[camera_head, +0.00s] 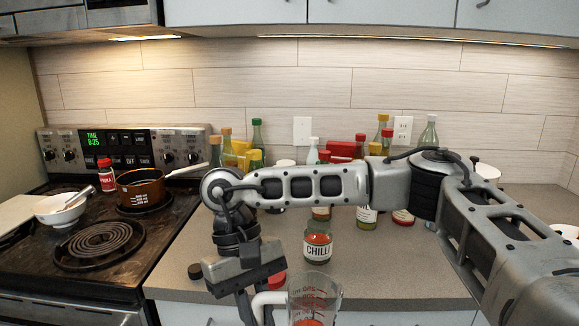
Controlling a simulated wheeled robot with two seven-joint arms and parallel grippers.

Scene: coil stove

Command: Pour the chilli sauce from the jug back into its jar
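The chilli jar (317,243) stands upright and uncapped on the counter, its label facing me and red sauce inside. The clear measuring jug (318,291) with its white handle (257,303) is at the bottom edge, in front of the counter edge, with red sauce low inside. Its base is cut off. My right gripper (246,312) points down at the handle and appears shut on it, though the fingertips are partly hidden. The jug hangs nearer to me than the jar. A red lid (277,280) lies on the counter behind the jug. My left gripper is not in view.
Several bottles and jars stand behind my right arm along the wall. The coil stove (60,283) at left holds a brown pot (141,190), a white bowl (60,209) and a red-capped bottle (106,176). The counter right of the jar (400,270) is clear.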

